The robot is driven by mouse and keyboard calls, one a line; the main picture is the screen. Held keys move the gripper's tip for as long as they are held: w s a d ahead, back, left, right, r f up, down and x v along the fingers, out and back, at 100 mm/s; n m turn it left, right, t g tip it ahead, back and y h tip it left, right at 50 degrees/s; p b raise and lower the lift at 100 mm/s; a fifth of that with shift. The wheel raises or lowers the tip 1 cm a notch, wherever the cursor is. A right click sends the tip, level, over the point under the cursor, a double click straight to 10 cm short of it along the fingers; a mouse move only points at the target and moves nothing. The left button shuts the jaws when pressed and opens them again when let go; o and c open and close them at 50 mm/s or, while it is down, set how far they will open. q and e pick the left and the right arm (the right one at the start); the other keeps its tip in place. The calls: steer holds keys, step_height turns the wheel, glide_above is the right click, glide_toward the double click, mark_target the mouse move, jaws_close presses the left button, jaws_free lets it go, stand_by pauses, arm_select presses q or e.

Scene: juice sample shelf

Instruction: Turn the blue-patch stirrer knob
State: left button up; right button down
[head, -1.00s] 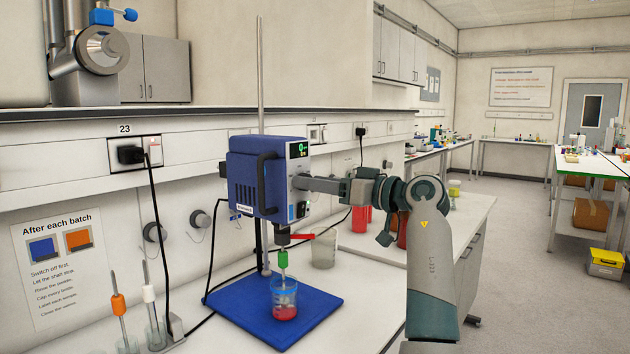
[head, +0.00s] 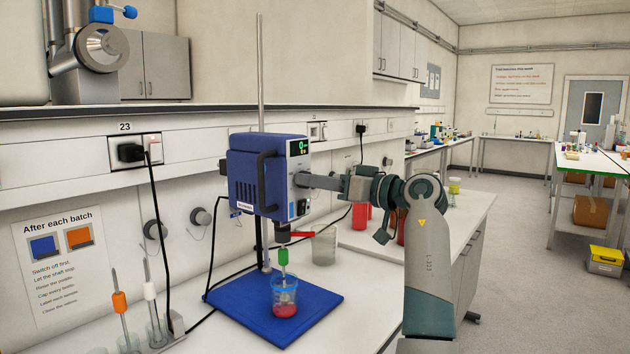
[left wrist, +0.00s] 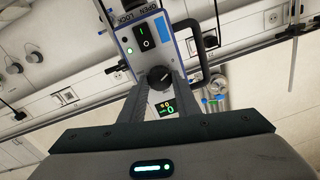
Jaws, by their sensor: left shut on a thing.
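The blue overhead stirrer (head: 258,178) is clamped on a metal rod above a blue base plate (head: 270,312). My left gripper (head: 303,181) reaches its front panel from the right, fingers against the panel. In the left wrist view, the round black knob (left wrist: 159,77) sits between the two fingertips, and the gripper (left wrist: 157,88) is shut on it. A small green display (left wrist: 165,107) shows beside the knob, partly between the fingers. A black rocker switch (left wrist: 144,31) is on the same panel. The fingers hide the knob in the head view. My right gripper is not in view.
A red lever (head: 300,234) sticks out below the motor. A clear beaker (head: 324,246) stands behind. Cables run left to the wall socket (head: 130,152).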

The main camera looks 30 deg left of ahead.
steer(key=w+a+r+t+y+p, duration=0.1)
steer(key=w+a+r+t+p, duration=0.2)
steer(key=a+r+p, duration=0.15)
arm_select(q)
steer(key=shift+m+p, duration=1.1)
steer(key=shift+m, duration=4.8)
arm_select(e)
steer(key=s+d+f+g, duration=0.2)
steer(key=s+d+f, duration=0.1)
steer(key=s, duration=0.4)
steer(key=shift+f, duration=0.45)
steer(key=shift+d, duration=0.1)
arm_select(q)
steer(key=o, duration=1)
steer(key=shift+w+f, duration=0.1)
steer(key=shift+o, duration=0.2)
steer(key=shift+d, duration=0.1)
